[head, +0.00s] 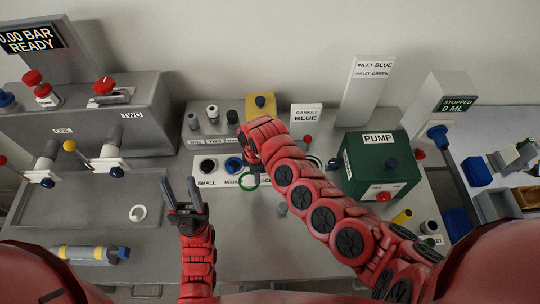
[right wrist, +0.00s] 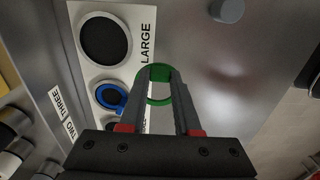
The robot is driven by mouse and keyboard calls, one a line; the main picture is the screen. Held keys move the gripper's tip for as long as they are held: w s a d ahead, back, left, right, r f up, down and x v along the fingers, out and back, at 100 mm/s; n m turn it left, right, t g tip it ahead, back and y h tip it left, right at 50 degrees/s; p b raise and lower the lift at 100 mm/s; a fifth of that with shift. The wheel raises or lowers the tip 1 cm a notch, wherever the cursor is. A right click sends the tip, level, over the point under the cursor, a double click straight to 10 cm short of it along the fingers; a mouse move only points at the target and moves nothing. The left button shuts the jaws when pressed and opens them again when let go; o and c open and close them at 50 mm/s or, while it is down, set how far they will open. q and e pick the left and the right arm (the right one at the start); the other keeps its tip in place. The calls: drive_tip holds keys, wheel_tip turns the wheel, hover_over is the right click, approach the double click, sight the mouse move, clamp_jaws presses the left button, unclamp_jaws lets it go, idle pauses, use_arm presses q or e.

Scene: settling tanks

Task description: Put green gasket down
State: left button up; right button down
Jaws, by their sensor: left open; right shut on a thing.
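The green gasket (head: 249,181) is a thin ring. My right gripper (head: 251,164), partly hidden by its own arm in the head view, is shut on it. In the right wrist view the gasket (right wrist: 154,101) sits between the fingertips (right wrist: 161,85), over the edge of the white size board (head: 218,182); its height above the board is unclear. The board has dark round spots, with a blue ring (right wrist: 111,96) on the middle one. The LARGE spot (right wrist: 104,40) looks empty. My left gripper (head: 181,190) is open and empty, left of the board.
A green pump box (head: 376,165) stands right of my right arm. Bare metal table lies in front.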

drive_tip(key=w, duration=0.1)
drive_tip(key=w+d, duration=0.1)
drive_tip(key=w, duration=0.1)
drive_tip(key=w+d, duration=0.1)
drive_tip(key=w, duration=0.1)
drive_tip(key=shift+d, duration=0.15)
drive_tip(key=w+b, duration=0.1)
drive_tip(key=b, duration=0.1)
drive_tip(key=w+d+f+b, duration=0.1)
drive_tip(key=b, duration=0.1)
drive_tip(key=w+d+b, duration=0.1)
drive_tip(key=w+b, duration=0.1)
drive_tip(key=shift+d+f, duration=0.1)
drive_tip(key=shift+f, duration=0.2)
drive_tip(key=shift+w+r+b, duration=0.15)
drive_tip(key=shift+w+b, duration=0.05)
drive_tip(key=shift+b, duration=0.1)
wheel_tip(320, 180, down, 3)
drive_tip(key=b, duration=0.3)
drive_tip(key=shift+s, duration=0.1)
drive_tip(key=shift+d, duration=0.1)
drive_tip(key=c, duration=0.6)
unclamp_jaws()
drive_tip(key=shift+f, duration=0.25)
